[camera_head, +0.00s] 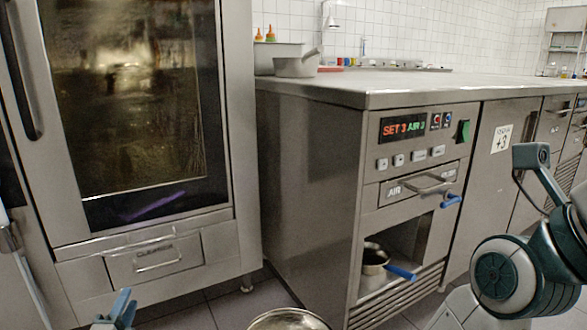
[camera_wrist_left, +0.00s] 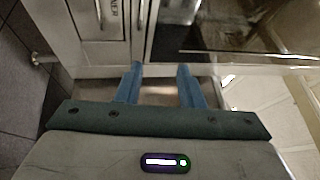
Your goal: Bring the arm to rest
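My left gripper (camera_head: 121,308) shows at the bottom left of the head view, low in front of the oven. In the left wrist view its two blue fingers (camera_wrist_left: 160,70) stand apart with nothing between them, so it is open and empty. The rest of my left arm is outside the head view. My right arm (camera_head: 530,265) comes in at the right edge of the head view, bent, in front of the steel cabinets. I see no fingers of the right gripper.
A steel oven (camera_head: 238,130) with a dark glass door stands at the left. A steel counter (camera_head: 310,180) stands to its right, with a blue-handled pan (camera_head: 374,257) in its open bay. A round metal rim (camera_head: 289,320) shows at the bottom. Tiled floor lies between.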

